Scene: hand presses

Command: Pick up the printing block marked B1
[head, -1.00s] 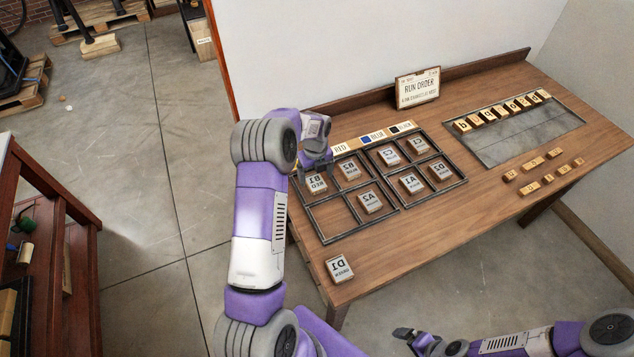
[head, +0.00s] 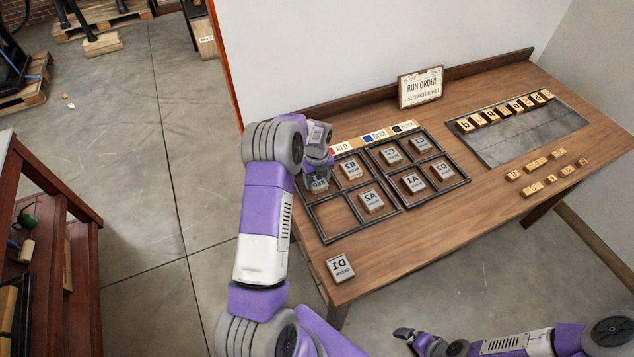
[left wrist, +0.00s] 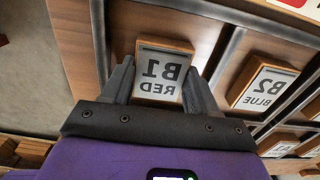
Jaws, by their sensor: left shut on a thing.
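The printing block B1 (left wrist: 162,72) is a small wooden block with a white face whose mirrored letters read B1 RED. It lies in the far left compartment of the dark-framed tray (head: 323,240) on the table. In the head view block B1 (head: 319,187) is partly hidden by my left gripper (head: 316,180). My left gripper (left wrist: 160,85) is shut on B1, with one finger at each side of the block. My right gripper (head: 405,334) is low, in front of the table and away from the tray; its jaws are too small to judge.
Block B2 (head: 350,171) sits in the compartment to the right, and A2 (head: 371,202) in a nearer one. Block D1 (head: 340,268) lies on the table outside the tray. Wooden type (head: 506,115) stands by a grey plate (head: 520,143) at right. A RUN ORDER sign (head: 420,87) stands behind.

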